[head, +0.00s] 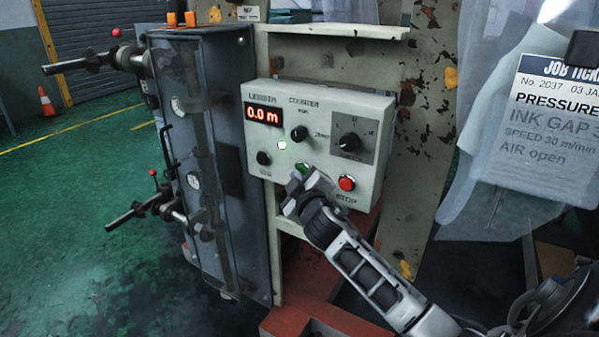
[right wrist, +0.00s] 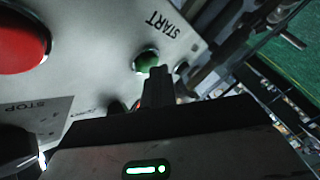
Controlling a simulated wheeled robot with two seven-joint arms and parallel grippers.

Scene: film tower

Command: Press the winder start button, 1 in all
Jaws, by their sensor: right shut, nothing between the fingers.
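The winder control panel (head: 262,165) is a pale box with a red display (head: 263,115) reading 0.0 m. The green start button (head: 302,167) is partly covered by my right gripper in the head view. In the right wrist view the green button (right wrist: 147,61) shows beside the word START. My right gripper (head: 304,187) is shut and empty, its tips (right wrist: 157,72) at the button's edge; I cannot tell whether they touch it. The red stop button (head: 347,183) is right of it, and large in the right wrist view (right wrist: 22,42). My left gripper is not in view.
Black knobs (head: 349,142) and a lit pale lamp (head: 282,145) are on the panel. A grey cabinet (head: 215,200) with levers stands to the left. A job ticket (head: 555,125) hangs at the right. The green floor is open at far left, with an orange cone (head: 47,103).

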